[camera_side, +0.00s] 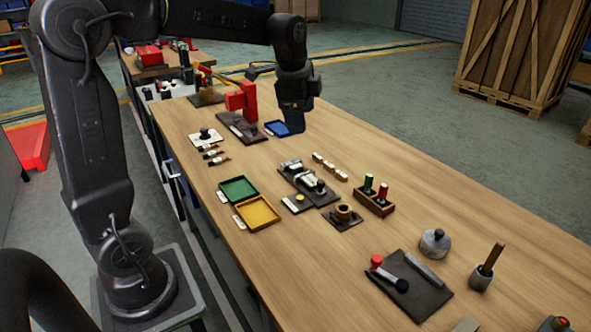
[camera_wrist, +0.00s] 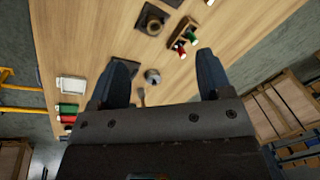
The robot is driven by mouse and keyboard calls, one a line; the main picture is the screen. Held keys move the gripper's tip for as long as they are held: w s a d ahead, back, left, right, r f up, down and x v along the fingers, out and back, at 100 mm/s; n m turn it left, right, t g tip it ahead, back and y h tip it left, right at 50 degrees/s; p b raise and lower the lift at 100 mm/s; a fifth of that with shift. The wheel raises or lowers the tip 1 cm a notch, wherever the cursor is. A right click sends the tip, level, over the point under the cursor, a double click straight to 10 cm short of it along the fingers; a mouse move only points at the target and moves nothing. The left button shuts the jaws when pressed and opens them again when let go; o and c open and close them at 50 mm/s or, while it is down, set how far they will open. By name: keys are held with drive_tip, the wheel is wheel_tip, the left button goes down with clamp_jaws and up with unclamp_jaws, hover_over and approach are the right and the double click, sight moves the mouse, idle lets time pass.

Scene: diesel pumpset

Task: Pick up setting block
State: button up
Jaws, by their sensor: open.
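My gripper (camera_side: 291,128) points down over the far part of the wooden bench, beside a blue tray (camera_side: 274,127). In the wrist view its two fingers (camera_wrist: 163,64) stand wide apart with nothing held between them. I cannot tell for sure which thing is the setting block. A red upright block-shaped piece (camera_side: 242,100) stands on a dark mat left of my gripper.
Green (camera_side: 238,189) and yellow (camera_side: 258,213) trays lie mid-bench. A wooden holder (camera_side: 373,203) carries red and green handles. A brass ring (camera_side: 343,211) sits on a dark plate. Tools lie on a dark mat (camera_side: 411,289). Bare wood is free right of the pale blocks.

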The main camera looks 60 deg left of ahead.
drive_tip(key=w+a+f+m+g, duration=0.1)
drive_tip(key=w+a+f+m, duration=0.5)
drive_tip(key=a, duration=0.3)
drive_tip(key=m+g, duration=0.1)
drive_tip(key=m, duration=0.1)
hover_over(298, 168)
drive_tip(key=shift+h, duration=0.4)
drive_tip(key=f, duration=1.4)
drive_tip(key=shift+w+a+f, duration=0.1)
drive_tip(key=shift+w+a, duration=0.2)
drive_tip(key=shift+a, duration=0.05)
drive_tip(key=f, duration=0.4)
drive_tip(key=shift+s+d+f, duration=0.1)
drive_tip(key=shift+s+d, duration=0.2)
drive_tip(key=shift+s, duration=0.05)
drive_tip(key=shift+f, duration=0.45)
drive_tip(key=c, duration=1.2)
drive_tip(key=shift+r, duration=0.1)
